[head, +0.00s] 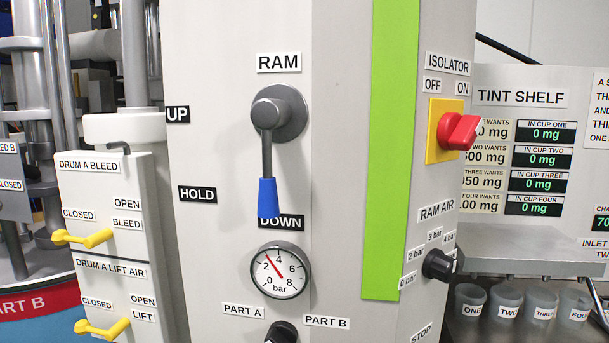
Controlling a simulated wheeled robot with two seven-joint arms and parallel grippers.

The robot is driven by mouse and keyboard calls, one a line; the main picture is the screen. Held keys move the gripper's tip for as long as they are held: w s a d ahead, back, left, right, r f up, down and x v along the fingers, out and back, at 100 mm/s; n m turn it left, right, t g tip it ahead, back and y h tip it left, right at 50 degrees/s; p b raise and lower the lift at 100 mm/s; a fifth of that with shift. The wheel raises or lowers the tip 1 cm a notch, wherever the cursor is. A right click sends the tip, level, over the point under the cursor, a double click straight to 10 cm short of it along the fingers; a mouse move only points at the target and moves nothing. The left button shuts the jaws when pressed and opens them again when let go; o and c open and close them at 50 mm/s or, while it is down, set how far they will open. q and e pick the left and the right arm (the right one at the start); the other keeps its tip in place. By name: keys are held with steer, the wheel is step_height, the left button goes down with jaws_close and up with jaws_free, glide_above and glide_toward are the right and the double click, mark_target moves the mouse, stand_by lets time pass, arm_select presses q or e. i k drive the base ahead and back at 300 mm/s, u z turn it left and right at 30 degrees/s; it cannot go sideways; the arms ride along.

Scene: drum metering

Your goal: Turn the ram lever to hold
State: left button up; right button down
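The ram lever (267,155) has a round grey hub, a grey arm and a blue grip (268,198). It sits on the pale grey cabinet face under the RAM label (279,63). The lever hangs straight down, and its blue grip partly covers the DOWN label (291,223). The HOLD label (197,194) is to the lower left of the hub, and the UP label (177,115) is to its left. Neither of my grippers is in view.
A pressure gauge (280,270) reading about 3 bar sits below the lever. Yellow valve handles (83,238) stick out at the left. A red isolator knob (459,132) and black ram air knob (440,264) are on the right face. The space before the lever looks clear.

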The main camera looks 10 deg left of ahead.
mark_target(268, 115)
steer(key=z, duration=2.25)
steer(key=k, duration=1.65)
steer(key=u, duration=2.15)
steer(key=i, duration=0.55)
